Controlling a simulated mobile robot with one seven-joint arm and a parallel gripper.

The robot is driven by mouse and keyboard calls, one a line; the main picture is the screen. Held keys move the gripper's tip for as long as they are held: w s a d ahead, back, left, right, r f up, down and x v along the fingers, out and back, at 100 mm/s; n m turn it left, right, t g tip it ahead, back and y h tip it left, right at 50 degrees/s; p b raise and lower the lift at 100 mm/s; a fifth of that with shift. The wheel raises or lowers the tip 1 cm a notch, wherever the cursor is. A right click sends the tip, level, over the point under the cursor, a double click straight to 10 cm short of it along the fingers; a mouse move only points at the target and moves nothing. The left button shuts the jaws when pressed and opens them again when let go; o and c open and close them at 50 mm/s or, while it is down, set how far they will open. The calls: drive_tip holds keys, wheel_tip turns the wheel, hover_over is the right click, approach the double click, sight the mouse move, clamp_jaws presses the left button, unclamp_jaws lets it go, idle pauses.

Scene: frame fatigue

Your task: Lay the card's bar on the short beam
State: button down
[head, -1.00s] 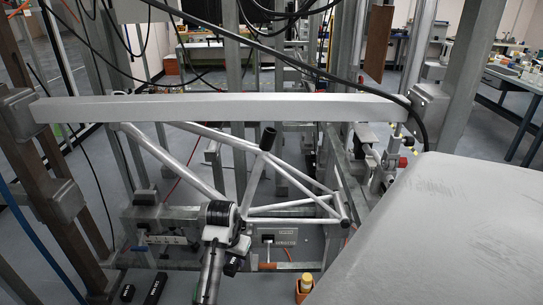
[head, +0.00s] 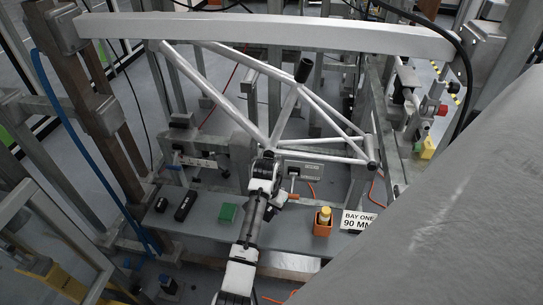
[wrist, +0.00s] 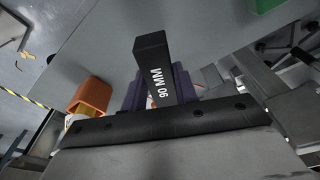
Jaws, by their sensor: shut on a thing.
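In the wrist view, my gripper (wrist: 158,88) has dark purple fingers shut on a black bar (wrist: 158,70) with white "90 MM" lettering. The bar sticks out from between the fingers above the grey shelf (wrist: 110,45). In the head view, my arm reaches up over the shelf; my gripper (head: 275,204) is small and dark there, and the bar is hard to make out. A white card (head: 359,221) reading "BAY ONE 90 MM" stands at the shelf's right. I cannot tell for sure which beam is the short one; several metal beams cross the area.
An orange holder (head: 323,224) with a yellow-topped bottle stands right of my gripper. A silver tube frame (head: 245,115) and a long upper beam (head: 270,35) are behind.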

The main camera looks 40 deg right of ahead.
sight(272, 222)
drive_tip(key=shift+f+p, duration=0.3)
drive_tip(key=shift+f, duration=3.1)
drive_tip(key=shift+f, duration=0.15)
drive_tip(key=c, duration=1.1)
unclamp_jaws()
drive_tip(key=r, duration=0.4)
drive_tip(key=a+r+b, duration=0.1)
drive_tip(key=r, duration=0.3)
drive_tip(key=r+b, duration=0.1)
drive_tip(key=r, duration=0.3)
drive_tip(key=shift+s+a+r, duration=0.1)
drive_tip(key=shift+s+a, duration=0.2)
drive_tip(key=shift+a, duration=0.05)
